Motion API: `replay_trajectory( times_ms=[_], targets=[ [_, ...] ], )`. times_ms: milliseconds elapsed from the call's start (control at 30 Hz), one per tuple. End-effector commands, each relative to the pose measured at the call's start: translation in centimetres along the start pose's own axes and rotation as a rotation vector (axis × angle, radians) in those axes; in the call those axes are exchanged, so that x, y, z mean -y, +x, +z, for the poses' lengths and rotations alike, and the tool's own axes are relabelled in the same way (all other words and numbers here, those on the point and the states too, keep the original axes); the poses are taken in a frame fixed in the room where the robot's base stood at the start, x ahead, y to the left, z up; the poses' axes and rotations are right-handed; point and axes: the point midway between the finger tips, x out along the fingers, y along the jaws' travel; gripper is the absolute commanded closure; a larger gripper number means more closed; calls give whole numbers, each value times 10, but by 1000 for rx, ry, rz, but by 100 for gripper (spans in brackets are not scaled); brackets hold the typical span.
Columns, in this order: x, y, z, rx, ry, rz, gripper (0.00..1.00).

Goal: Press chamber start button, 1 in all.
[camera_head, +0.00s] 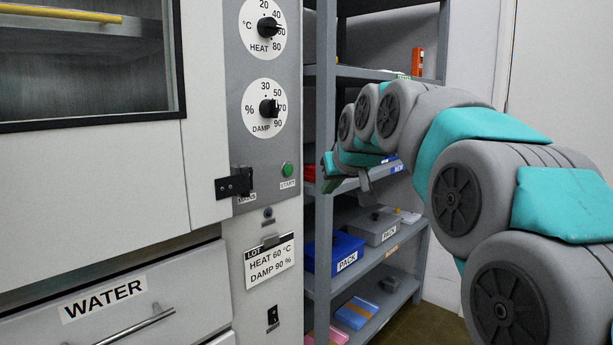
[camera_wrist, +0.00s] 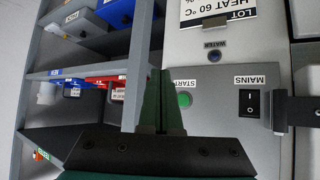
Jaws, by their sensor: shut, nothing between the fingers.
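The green START button (camera_head: 287,169) is on the grey control panel (camera_head: 242,130), above its START label. My gripper (camera_head: 328,168) is at the end of the arm, right of the panel and apart from the button in the head view. In the wrist view my gripper (camera_wrist: 163,75) is shut, with its two dark green fingers together and nothing between them. How far the fingertips are from the panel surface I cannot tell.
The HEAT dial (camera_head: 262,27) and DAMP dial (camera_head: 264,106) are above the button. A black latch (camera_head: 235,183) juts out left of it. A MAINS switch (camera_wrist: 250,103) is beside the latch. A shelf rack (camera_head: 322,230) with boxes stands close on the right.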

Motion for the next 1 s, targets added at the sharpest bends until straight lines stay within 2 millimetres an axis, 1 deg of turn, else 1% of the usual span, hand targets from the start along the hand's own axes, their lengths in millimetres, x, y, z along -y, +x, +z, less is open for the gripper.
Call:
replay_trajectory(
  times_ms=[33,100,200,700,867,1000],
  targets=[
    [2,2,-10,-23,-5,-2,100],
    [3,2,-19,-44,-10,-4,100],
    [4,2,-26,-58,-13,-5,100],
    [5,4,-29,-60,-14,-5,100],
    [10,10,-34,-59,-14,-5,100],
    [17,20,-43,-58,-13,-6,100]
  ],
)
